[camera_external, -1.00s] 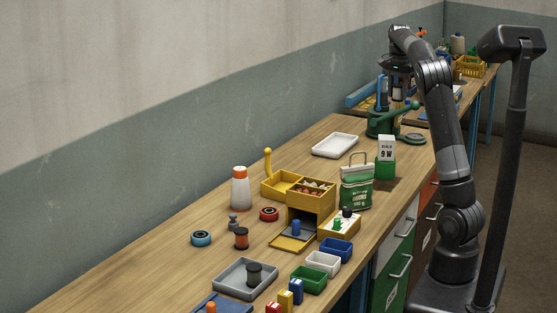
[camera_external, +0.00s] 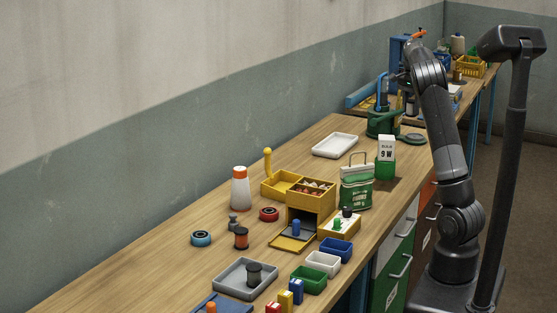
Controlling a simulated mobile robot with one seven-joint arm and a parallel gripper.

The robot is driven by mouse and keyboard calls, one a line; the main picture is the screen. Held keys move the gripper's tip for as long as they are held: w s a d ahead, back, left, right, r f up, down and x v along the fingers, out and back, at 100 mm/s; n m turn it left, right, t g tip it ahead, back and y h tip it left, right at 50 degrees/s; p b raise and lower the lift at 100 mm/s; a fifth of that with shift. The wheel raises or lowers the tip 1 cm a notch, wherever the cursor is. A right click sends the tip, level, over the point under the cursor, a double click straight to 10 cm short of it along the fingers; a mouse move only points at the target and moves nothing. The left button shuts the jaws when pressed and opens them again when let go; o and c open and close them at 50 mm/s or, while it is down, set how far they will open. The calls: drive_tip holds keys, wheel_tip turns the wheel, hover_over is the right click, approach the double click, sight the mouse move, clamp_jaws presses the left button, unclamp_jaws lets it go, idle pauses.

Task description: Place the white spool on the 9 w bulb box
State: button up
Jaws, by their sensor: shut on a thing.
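The 9 w bulb box (camera_external: 386,149) is white with dark print, green at its lower part. It stands upright on the wooden bench behind the green-and-white sack. My gripper (camera_external: 408,86) is beyond and above the box, over the far part of the bench near the green tool. It is small, dark and partly hidden by my own arm. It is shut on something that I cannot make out. I cannot pick out the white spool in this view.
The green tool (camera_external: 383,122) with a long handle stands just behind the box. The sack (camera_external: 356,186) with a handle stands in front of it. A white tray (camera_external: 335,146) lies to the left. A yellow drawer box (camera_external: 311,199) and several small bins crowd the near bench.

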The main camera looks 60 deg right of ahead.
hover_over(387, 137)
drive_tip(key=f, duration=0.5)
drive_tip(key=shift+a, duration=0.2)
drive_tip(key=shift+f, duration=2)
drive_tip(key=shift+f, duration=0.15)
drive_tip(key=o, duration=1)
drive_tip(key=shift+c, duration=0.2)
